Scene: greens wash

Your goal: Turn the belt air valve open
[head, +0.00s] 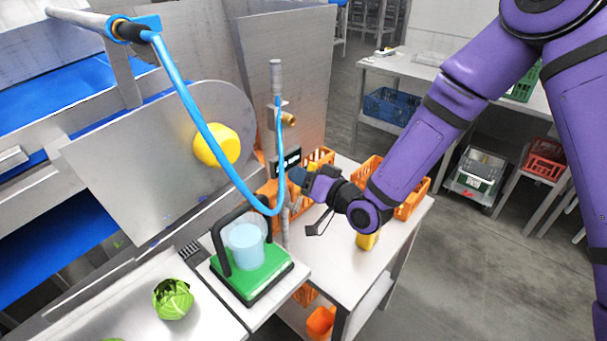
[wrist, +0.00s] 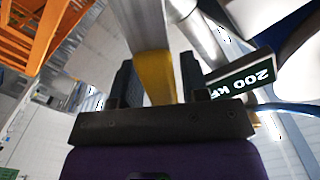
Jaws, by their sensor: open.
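The belt air valve shows as a yellow lever (wrist: 156,82) in the wrist view, below a pale grey bar. In the head view only a small yellow patch (head: 313,167) of it shows by my gripper (head: 303,181). My gripper also shows in the wrist view (wrist: 158,72). It is open, with a finger on each side of the lever. I cannot tell whether either finger touches it. A dark pressure display (head: 287,161) sits just behind; it reads 200 kPa, upside down, in the wrist view (wrist: 240,78).
A blue hose (head: 205,130) loops down close to my gripper. A grey post (head: 276,78) with a brass fitting (head: 288,118) stands behind. Orange crates (head: 411,203) are on the steel table (head: 340,275). A green-based scale (head: 262,279) with a pale blue cup stands in front.

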